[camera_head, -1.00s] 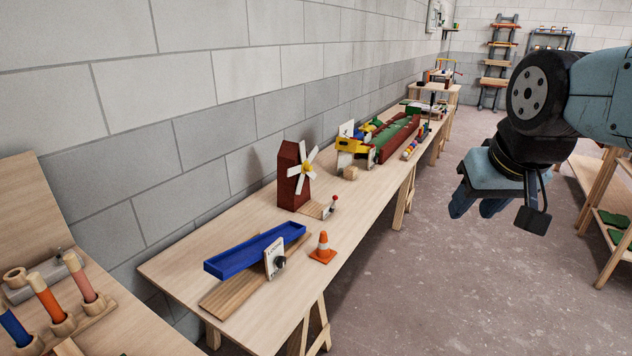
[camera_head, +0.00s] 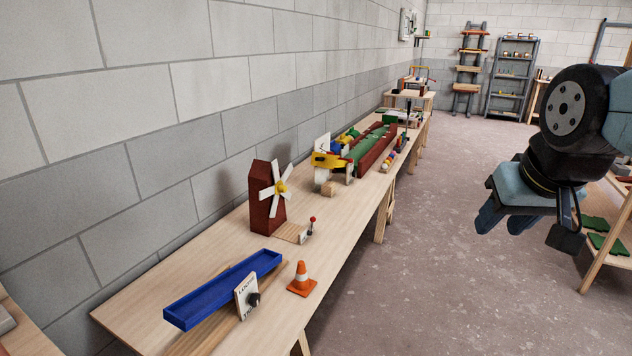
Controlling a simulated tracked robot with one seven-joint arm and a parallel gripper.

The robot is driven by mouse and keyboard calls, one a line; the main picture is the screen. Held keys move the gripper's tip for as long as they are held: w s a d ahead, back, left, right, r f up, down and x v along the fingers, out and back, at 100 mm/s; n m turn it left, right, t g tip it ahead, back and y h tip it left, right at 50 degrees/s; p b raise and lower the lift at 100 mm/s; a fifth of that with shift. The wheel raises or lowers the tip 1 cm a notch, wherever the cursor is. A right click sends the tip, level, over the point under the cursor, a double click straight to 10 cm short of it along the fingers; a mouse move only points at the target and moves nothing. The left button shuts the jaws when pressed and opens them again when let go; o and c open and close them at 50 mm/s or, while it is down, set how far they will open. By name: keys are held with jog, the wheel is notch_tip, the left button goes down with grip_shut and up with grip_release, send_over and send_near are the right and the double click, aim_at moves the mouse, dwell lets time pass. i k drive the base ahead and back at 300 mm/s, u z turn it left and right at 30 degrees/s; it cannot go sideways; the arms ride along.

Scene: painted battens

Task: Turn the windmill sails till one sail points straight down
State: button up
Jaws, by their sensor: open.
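The windmill (camera_head: 262,199) is a dark red block tower standing on the long wooden table by the wall. Its white sails (camera_head: 276,206) form a tilted cross around a yellow hub (camera_head: 282,187), on the side facing right. The lowest sail slants down and to the left, not clearly straight down. My gripper (camera_head: 515,225) hangs at the right over the floor, open and empty. It is well apart from the windmill.
A blue trough (camera_head: 222,291) with a white knob plate (camera_head: 247,297) and an orange cone (camera_head: 302,280) stand in front of the windmill. A small red-topped lever (camera_head: 311,228) stands beside it. Yellow and green toys (camera_head: 340,158) stand behind. The floor (camera_head: 410,270) right of the table is clear.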

aim_at(278, 188)
jog(key=z, duration=0.15)
jog(key=i, duration=1.35)
jog(key=u, duration=0.45)
